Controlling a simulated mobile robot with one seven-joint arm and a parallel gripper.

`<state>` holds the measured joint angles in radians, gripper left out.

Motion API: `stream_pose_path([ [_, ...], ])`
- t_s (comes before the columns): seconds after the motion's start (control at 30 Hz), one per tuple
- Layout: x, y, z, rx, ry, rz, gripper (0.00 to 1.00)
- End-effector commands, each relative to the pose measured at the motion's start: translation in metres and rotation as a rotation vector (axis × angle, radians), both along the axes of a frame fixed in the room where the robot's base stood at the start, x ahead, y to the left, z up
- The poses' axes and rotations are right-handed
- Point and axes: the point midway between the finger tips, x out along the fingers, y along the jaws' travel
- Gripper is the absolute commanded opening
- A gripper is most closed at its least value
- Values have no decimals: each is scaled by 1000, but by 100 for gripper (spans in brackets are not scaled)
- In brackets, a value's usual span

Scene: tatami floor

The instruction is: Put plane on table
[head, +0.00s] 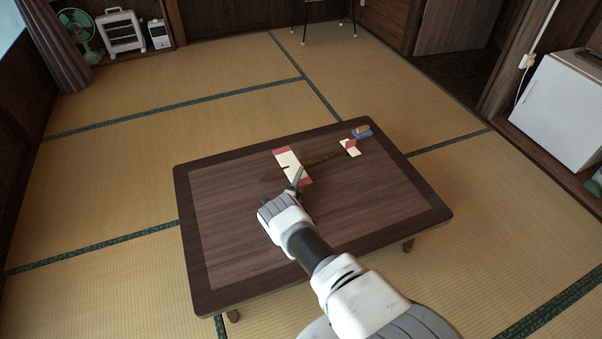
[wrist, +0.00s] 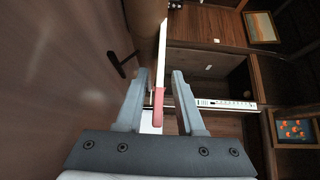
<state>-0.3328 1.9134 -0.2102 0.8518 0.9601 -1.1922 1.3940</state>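The toy plane (head: 290,163) is on the low dark wooden table, with a white wing with red ends, a thin brown body and a small white-and-red tail. My gripper (head: 299,178) is at the wing's near end, low over the table; it hides part of that end. In the wrist view, my gripper (wrist: 160,95) is open, and the plane's red wing end (wrist: 158,100) lies between the two fingers, with gaps visible beside it. The table (head: 222,240) also fills the left of the wrist view (wrist: 50,80).
A small blue-and-tan object (head: 361,132) lies at the table's far right, close to the plane's tail. The table's near and left parts are bare. Tatami floor (head: 120,200) surrounds it. A white cabinet (head: 560,105) stands at right; a green fan (head: 80,32) and heater (head: 122,32) stand far left.

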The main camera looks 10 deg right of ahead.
Motion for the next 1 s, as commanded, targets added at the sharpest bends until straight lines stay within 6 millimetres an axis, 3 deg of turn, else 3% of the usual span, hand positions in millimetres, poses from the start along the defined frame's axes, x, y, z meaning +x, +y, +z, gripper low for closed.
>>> stream_pose_path([
  [0.3, -62, 33, 4, 1, 3, 2, 37],
  [0.57, -90, 47, 2, -1, 2, 1, 37],
  [0.67, -85, 51, 7, 2, 8, 4, 37],
  [0.77, -69, 57, 22, 5, 36, 17, 37],
  [1.0, -6, 78, 89, 3, 162, 88, 37],
])
